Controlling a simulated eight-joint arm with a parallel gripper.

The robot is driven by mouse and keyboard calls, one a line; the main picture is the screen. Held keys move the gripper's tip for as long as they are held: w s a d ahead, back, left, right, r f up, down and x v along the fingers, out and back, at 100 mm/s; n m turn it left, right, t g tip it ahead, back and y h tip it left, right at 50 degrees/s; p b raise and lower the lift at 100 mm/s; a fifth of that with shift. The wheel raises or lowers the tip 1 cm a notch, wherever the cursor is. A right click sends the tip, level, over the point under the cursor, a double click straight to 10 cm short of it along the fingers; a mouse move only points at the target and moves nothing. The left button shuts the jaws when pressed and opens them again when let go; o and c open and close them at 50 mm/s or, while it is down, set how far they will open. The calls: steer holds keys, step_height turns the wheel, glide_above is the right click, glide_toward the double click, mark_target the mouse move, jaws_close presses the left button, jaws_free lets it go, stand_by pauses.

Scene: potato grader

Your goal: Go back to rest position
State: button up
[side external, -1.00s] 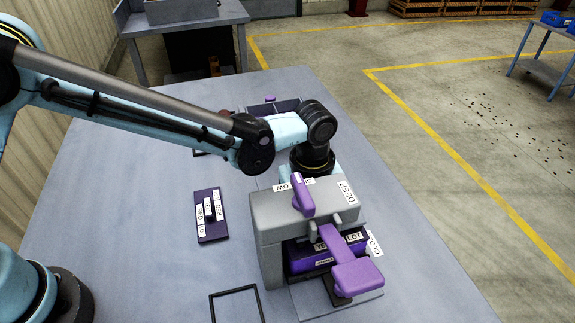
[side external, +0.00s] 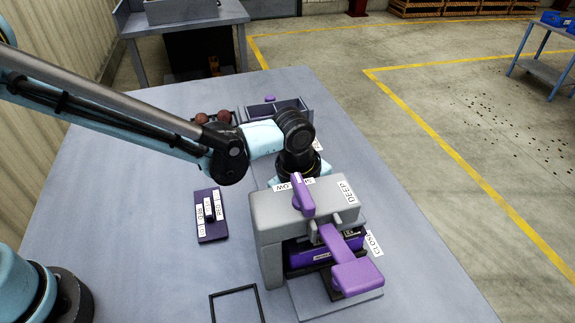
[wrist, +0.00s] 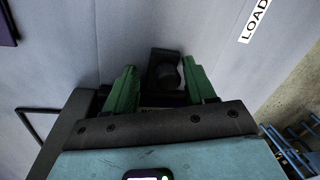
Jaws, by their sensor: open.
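My gripper (wrist: 160,90) shows in the wrist view with its two green fingers apart, so it is open. A dark rounded part (wrist: 165,72) shows between and beyond the fingers; I cannot tell whether they touch it. In the side view the gripper's fingers are hidden behind the grey machine (side external: 265,220), and my wrist stands just behind that machine. The machine carries a purple lever (side external: 302,195) on top, near a DEEP label (side external: 346,191), and a purple paddle handle (side external: 357,277) at its front, with a purple block (side external: 300,258) inside.
A purple plate with a black knob (side external: 211,214) lies left of the machine. An empty black frame (side external: 235,290) lies in front. Behind are brown potatoes (side external: 213,117) and a divided grey bin (side external: 305,108). The table's left side (side external: 130,220) is clear.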

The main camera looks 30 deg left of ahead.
steer(key=s+a+r+n+t, duration=0.3)
steer(key=a+r+n, duration=0.8)
steer(key=a+r, duration=0.55)
steer(key=s+a+f+n+t, duration=0.2)
steer(key=s+a+n, duration=0.4)
steer(key=a+n, duration=0.4)
steer(key=shift+a+f+n+t+y, duration=0.25)
steer(key=shift+f+n+t+y, duration=0.15)
steer(key=shift+f+n, duration=0.45)
steer(key=shift+w, duration=0.1)
